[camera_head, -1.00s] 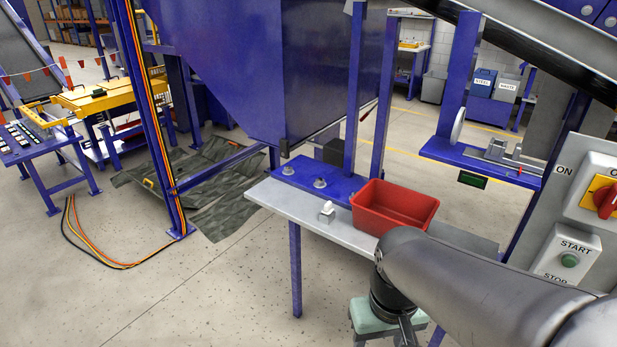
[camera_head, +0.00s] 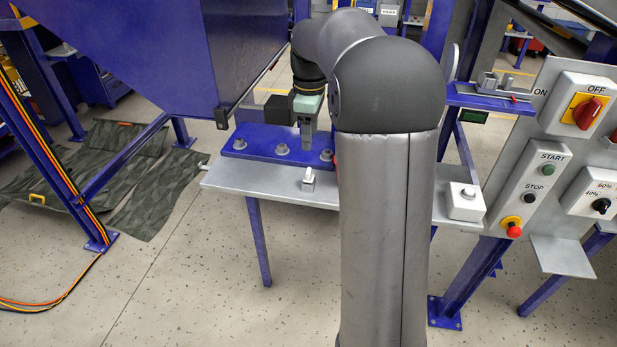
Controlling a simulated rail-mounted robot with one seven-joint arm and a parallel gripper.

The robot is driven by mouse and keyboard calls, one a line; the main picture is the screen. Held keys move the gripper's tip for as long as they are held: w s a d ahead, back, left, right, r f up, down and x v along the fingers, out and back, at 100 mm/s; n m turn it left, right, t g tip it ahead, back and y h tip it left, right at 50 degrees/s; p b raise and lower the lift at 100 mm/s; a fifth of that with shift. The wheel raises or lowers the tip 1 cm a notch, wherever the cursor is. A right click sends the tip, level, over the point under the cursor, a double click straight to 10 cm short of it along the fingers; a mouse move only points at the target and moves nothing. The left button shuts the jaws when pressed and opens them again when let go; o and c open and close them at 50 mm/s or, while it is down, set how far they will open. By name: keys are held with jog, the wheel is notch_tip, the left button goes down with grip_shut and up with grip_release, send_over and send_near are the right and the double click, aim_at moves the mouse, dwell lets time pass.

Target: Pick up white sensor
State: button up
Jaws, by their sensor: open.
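The white sensor (camera_head: 308,181) is a small pale upright piece near the front edge of the grey table (camera_head: 240,178). My gripper (camera_head: 306,146) points down behind it, over the blue plate (camera_head: 262,142). In the picture its fingertips are above the sensor and look apart from it. The gripper is open, though the gap between the fingers is hard to see from here. Nothing shows in it. The height of the fingertips above the plate cannot be told.
My arm hides the middle of the table and nearly all of the red bin. Grey knobs (camera_head: 282,149) stand on the blue plate. A white box with a knob (camera_head: 464,202) sits at the table's right end, beside the control panel (camera_head: 528,185). A large blue hopper (camera_head: 130,50) hangs at left.

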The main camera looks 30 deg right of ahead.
aim_at(309, 170)
notch_tip(309, 170, down, 12)
jog(key=shift+a+f+p, duration=0.1)
jog(key=shift+a+p, duration=0.05)
jog(key=shift+p, duration=0.45)
jog(key=c, duration=1.1)
